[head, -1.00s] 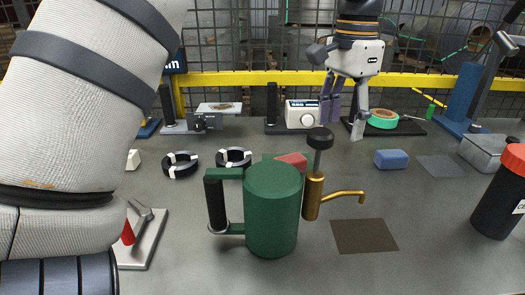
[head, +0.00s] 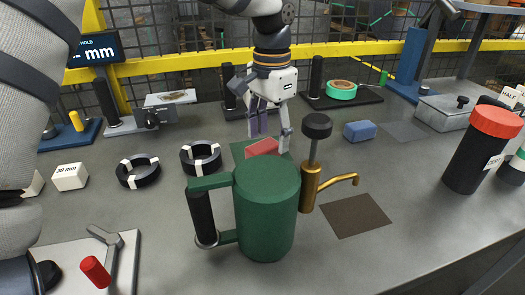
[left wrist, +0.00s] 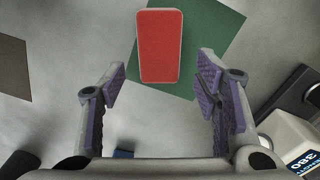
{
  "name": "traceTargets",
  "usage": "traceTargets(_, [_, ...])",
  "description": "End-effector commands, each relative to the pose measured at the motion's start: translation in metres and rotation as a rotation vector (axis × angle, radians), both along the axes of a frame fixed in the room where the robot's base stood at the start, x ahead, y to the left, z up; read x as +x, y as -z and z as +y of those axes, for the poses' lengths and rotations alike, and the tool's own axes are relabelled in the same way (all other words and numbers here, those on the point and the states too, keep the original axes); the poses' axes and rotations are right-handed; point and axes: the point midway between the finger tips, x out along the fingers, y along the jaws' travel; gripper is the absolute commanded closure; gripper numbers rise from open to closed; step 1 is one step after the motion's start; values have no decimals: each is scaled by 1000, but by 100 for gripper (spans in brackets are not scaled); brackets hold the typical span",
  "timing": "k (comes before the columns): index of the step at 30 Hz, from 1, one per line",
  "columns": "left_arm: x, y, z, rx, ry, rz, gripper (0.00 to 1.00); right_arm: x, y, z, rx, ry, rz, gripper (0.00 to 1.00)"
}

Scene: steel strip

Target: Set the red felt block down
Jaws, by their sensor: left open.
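The red felt block (head: 262,148) lies on the green square mat (head: 239,151) behind the green oil can, which hides part of both. In the left wrist view the block (left wrist: 160,46) lies flat over the left part of the mat (left wrist: 213,35). My left gripper (head: 270,140) is open and empty, pointing down at the mat. In the left wrist view its two fingers (left wrist: 160,85) are spread wide, and the block sits ahead of them, apart from both. My right gripper is not in view.
The green oil can (head: 265,210) with a brass spout stands close in front of the mat. Two black rings (head: 138,171) lie to the left, and a blue block (head: 360,131) to the right. A brown square (head: 355,215) and a black red-capped bottle (head: 480,150) are at right.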

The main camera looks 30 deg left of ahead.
Motion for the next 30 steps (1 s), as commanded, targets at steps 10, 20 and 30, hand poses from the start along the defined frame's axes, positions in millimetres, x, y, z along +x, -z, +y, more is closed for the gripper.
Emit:
traceTargets(10, [-1,26,-2,1,1,-3,43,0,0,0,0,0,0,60])
traceTargets(20, [-1,26,-1,1,1,-3,86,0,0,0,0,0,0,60])
traceTargets(30, [0,7,-1,2,1,-8,90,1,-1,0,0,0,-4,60])
